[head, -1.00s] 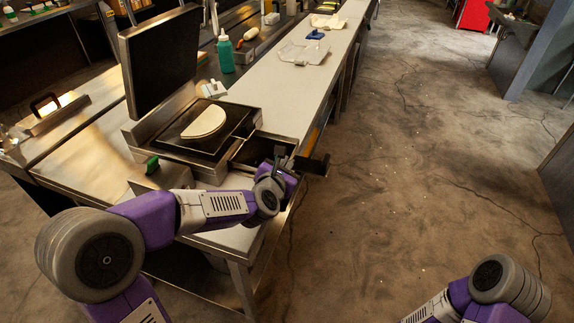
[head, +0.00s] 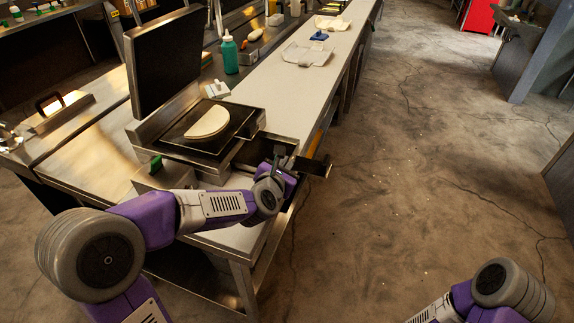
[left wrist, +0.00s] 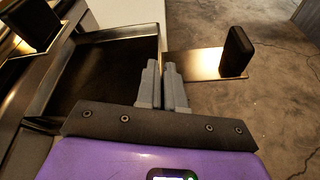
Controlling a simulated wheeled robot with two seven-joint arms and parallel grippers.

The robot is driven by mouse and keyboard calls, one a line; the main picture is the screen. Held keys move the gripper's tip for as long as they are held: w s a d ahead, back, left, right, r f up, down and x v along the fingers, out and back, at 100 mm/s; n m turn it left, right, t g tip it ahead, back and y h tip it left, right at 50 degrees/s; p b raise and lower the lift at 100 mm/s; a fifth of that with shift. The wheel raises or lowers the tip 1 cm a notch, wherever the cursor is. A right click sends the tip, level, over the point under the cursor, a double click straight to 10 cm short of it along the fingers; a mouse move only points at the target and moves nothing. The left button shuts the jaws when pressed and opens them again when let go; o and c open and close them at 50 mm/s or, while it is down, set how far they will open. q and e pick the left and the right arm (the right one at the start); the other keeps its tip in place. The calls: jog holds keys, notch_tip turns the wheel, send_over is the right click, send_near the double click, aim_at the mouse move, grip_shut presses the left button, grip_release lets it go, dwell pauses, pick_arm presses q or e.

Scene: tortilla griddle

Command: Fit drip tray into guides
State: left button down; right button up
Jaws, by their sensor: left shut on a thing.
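The drip tray (head: 257,151) is a dark, shallow metal tray at the right side of the griddle (head: 225,110). It shows larger in the left wrist view (left wrist: 159,48). A bare metal plate (left wrist: 195,63) with a black upright handle (left wrist: 237,50) extends to its right. My left gripper (head: 279,155) is shut on the tray's right wall; its grey fingers (left wrist: 162,85) hide the gripped part. The tray's left part lies close against or under the griddle; how far it sits in the guides is hidden. My right gripper is out of frame.
A folded tortilla (head: 209,122) lies on the griddle under the raised dark lid (head: 165,60). A green bottle (head: 230,55) and a clear tray (head: 308,55) stand farther along the counter (head: 285,90). The floor to the right is open.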

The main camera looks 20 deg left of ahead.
pick_arm(q)
jog(key=shift+w+a, duration=0.1)
jog(key=shift+a, duration=3.15)
dwell(4.8)
